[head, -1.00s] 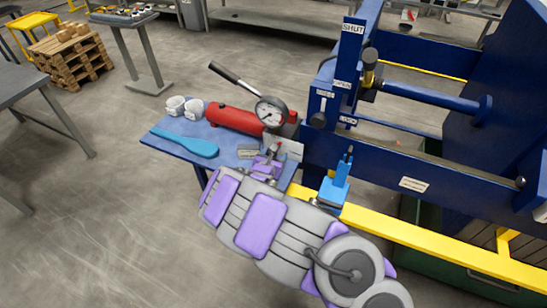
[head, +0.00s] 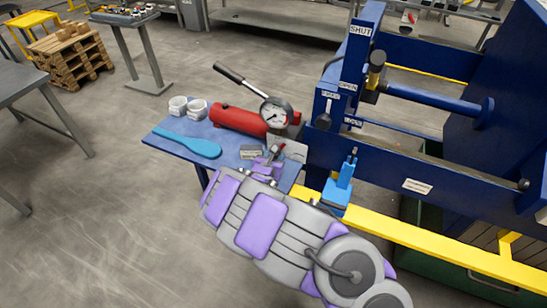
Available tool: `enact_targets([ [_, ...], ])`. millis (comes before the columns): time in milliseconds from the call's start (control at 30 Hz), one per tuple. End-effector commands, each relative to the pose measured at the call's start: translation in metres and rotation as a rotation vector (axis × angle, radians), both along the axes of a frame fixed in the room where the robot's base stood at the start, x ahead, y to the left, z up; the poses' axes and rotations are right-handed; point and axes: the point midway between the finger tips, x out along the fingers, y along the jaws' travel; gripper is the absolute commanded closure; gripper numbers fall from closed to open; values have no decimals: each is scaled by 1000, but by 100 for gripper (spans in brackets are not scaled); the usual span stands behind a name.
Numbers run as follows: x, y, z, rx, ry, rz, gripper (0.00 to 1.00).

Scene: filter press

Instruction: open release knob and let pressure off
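The red hand pump (head: 238,119) lies on a small blue table, with a round pressure gauge (head: 276,113) at its right end and a long black-tipped lever (head: 229,73) tilted up to the left. Below the gauge, a small dark and red piece (head: 277,153), which may be the release knob, shows beside my gripper (head: 267,164). My purple gripper is at the table's front right edge, close to this piece. Contact and the finger opening cannot be made out. My grey and purple arm hides part of the table's front. The gauge needle is too small to read.
The blue press frame (head: 420,165) stands right, with SHUT, OPEN, FREE and LOCK labels. A light-blue clamp-like part (head: 340,187) and a yellow rail (head: 425,240) are near my arm.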

Motion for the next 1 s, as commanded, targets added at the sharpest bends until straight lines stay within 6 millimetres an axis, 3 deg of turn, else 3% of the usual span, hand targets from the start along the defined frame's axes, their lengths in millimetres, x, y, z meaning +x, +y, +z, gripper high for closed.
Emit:
enact_targets([
  [367, -1, 1, 0, 97, -32, 5, 91],
  [1000, -3, 0, -3, 521, -178, 2, 91],
])
